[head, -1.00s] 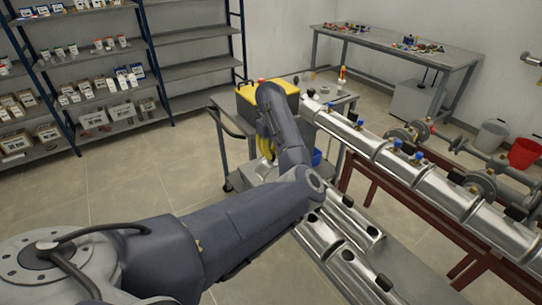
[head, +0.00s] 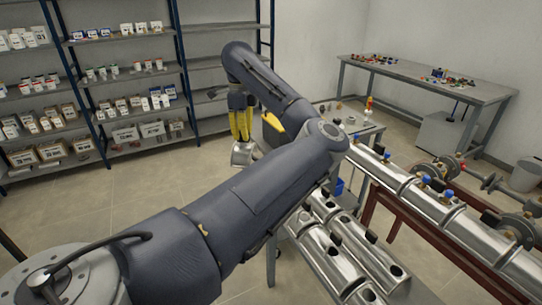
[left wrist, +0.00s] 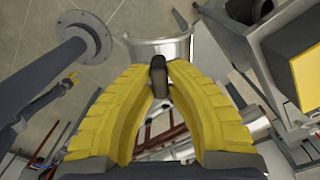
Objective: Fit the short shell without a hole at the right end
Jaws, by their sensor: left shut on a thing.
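My left gripper (head: 240,124), with yellow fingers, points down and is shut on the black handle (left wrist: 158,75) of a short, shiny metal half-shell (head: 245,154). The shell hangs under the fingers, clear of the bench. In the left wrist view the shell (left wrist: 160,48) shows as a curved band beyond the fingertips, with no hole visible on the part that shows. The long metal-clad pipe (head: 420,194) lies at the right on a dark red frame. My left arm hides part of the area between shell and pipe. My right gripper is not in view.
Several other metal shells (head: 325,250) with black handles lie on a bench in front of the pipe. Shelves (head: 123,78) line the back left. The floor at the left is open.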

